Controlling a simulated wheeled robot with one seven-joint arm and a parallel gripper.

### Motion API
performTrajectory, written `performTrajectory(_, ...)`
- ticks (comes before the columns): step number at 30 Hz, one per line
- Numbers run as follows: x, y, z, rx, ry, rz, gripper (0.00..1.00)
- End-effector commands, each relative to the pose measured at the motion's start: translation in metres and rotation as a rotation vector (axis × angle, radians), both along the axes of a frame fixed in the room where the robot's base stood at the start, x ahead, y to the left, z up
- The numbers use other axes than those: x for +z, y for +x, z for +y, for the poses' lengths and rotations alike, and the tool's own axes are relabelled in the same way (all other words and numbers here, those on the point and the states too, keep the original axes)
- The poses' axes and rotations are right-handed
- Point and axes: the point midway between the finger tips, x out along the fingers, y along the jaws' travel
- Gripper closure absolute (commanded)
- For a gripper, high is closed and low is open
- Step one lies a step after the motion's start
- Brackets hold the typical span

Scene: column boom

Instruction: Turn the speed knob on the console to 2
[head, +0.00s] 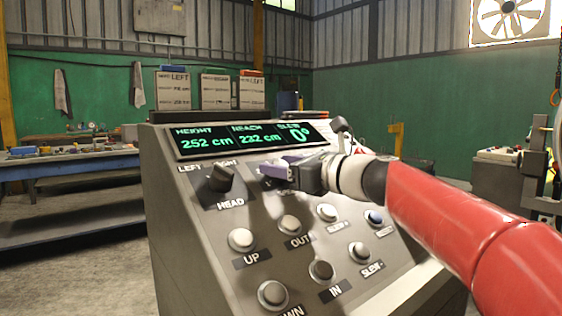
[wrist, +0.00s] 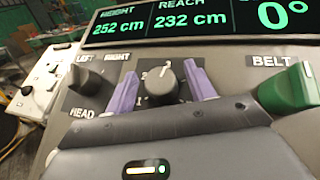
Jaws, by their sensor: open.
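The speed knob (wrist: 161,84) is a dark round knob with a light pointer, in the middle of the wrist view. Small numerals surround it; the pointer faces up toward them, but I cannot tell exactly which number it marks. My gripper (wrist: 160,72) is open, with one purple finger on each side of the knob. I cannot tell whether the fingers touch it. In the head view my gripper (head: 270,170) is at the upper part of the grey console (head: 185,215), below the display, and hides the knob.
The display (head: 250,138) reads 252 cm, 232 cm and 0°. The HEAD selector (head: 221,178) is close left of my gripper. A green BELT switch (wrist: 288,90) is to the right in the wrist view. Several round push buttons, including UP (head: 241,239), lie below.

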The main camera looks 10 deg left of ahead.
Motion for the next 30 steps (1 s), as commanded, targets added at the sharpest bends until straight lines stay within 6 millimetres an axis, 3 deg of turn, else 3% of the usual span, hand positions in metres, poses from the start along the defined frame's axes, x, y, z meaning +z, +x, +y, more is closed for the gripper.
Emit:
performTrajectory(10, 0.0000, 0.0030, 0.0058, 0.000, 0.000, -0.001, 0.46)
performTrajectory(21, 0.0000, 0.0028, 0.0056, 0.000, 0.000, 0.000, 0.90)
performTrajectory(30, -0.0003, 0.0033, 0.0057, 0.041, -0.015, -0.017, 0.90)
